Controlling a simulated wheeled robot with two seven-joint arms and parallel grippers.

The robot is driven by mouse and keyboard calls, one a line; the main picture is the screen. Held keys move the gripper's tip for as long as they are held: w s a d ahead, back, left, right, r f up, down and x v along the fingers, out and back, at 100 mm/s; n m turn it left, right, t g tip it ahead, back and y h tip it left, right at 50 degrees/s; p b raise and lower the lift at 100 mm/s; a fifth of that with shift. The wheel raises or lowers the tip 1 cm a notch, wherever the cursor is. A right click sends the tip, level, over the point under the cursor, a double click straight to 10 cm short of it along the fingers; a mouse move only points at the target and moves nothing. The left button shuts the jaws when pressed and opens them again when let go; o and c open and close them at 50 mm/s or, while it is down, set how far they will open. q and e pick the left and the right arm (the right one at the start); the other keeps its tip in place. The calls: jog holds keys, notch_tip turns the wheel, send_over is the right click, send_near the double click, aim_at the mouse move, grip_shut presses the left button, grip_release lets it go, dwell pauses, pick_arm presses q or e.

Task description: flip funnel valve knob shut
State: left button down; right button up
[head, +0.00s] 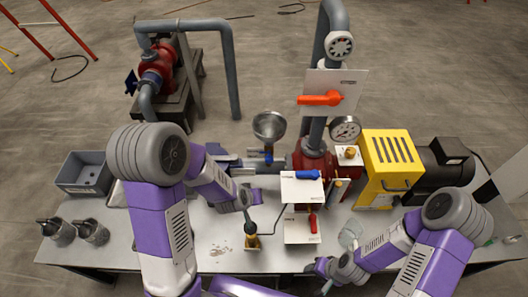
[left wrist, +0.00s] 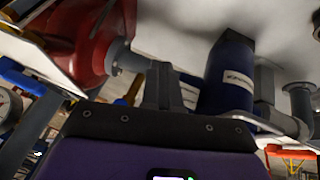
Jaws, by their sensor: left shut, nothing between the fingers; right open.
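The grey metal funnel (head: 269,124) stands upright behind the table's pipework. A small blue knob (head: 268,156) sits just below it on its stem. My left gripper (head: 252,197) is in front of and below that knob, apart from it. In the left wrist view its dark fingers (left wrist: 160,85) are shut and empty. I cannot make out the funnel knob for certain in that view. My right gripper (head: 325,268) is open and empty at the front of the table, well away from the funnel.
A red pump body (head: 314,165) and white plates with a blue lever (head: 308,174) and red lever (head: 312,223) stand right of the funnel. An orange lever (head: 320,99) is higher up. A brass fitting (head: 252,241) is near my left gripper. A yellow housing (head: 390,160) is at right.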

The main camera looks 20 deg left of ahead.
pick_arm(q)
jog(key=w+a+r+n+t, duration=0.1)
jog(key=w+r+t, duration=0.1)
jog(key=r, duration=0.5)
jog(key=w+a+r+n+t, duration=0.1)
jog(key=w+r+t, duration=0.1)
jog(key=r, duration=0.5)
jog(key=shift+w+r+y, duration=0.3)
jog(key=shift+w, duration=0.2)
jog(key=b, duration=0.4)
send_near(269, 156)
jog(key=w+a, duration=0.2)
jog(key=w, duration=0.1)
jog(key=f, duration=0.1)
jog(key=w+d+f, duration=0.1)
jog(key=f, duration=0.2)
jog(key=shift+w+d, duration=0.25)
jog(key=shift+f+b, duration=0.1)
jog(key=shift+b, duration=0.25)
